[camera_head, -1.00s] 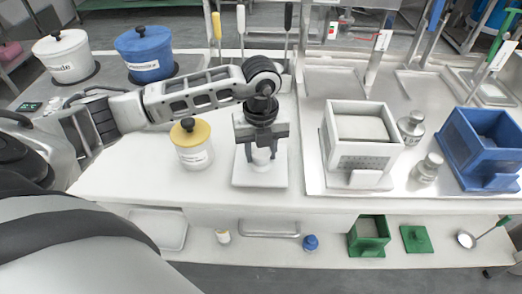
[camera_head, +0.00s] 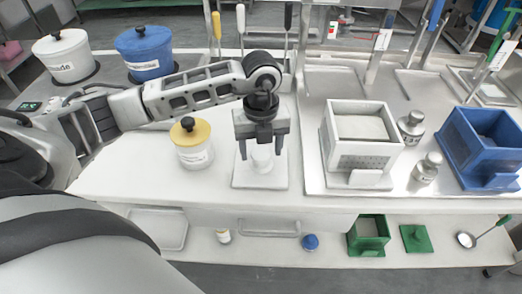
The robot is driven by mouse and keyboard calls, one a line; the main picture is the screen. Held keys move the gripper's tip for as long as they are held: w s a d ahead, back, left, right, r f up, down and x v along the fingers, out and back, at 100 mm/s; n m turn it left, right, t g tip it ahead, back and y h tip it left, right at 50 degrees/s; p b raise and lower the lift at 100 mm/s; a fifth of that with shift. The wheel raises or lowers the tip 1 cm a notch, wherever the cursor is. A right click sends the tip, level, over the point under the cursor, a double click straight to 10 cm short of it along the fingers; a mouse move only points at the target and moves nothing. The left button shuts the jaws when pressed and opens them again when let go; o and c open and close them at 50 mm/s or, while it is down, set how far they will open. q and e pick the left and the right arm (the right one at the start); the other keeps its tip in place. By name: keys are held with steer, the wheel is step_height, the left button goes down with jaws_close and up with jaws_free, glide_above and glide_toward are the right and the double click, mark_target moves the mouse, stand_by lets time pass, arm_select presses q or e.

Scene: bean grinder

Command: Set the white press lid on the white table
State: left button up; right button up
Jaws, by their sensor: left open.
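The white press lid (camera_head: 260,181), a square white plate with a round white knob (camera_head: 262,158), lies flat on the white table (camera_head: 125,172). My left gripper (camera_head: 261,157) points down over it. Its two dark fingers are open, one on each side of the knob, with visible gaps. The gripper and wrist hide the lid's far part. The white press box (camera_head: 360,153) stands to the right on a metal tray. My right gripper is out of view.
A yellow-lidded jar (camera_head: 194,155) stands close to the left of the lid. White (camera_head: 63,60) and blue (camera_head: 145,58) pots stand at back left. Metal weights (camera_head: 427,168) and a blue box (camera_head: 482,150) stand right. Green press parts (camera_head: 416,239) sit on the lower shelf.

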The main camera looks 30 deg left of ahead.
mark_target(261, 152)
arm_select(q)
step_height(261, 152, up, 11)
steer(key=shift+f, duration=0.2)
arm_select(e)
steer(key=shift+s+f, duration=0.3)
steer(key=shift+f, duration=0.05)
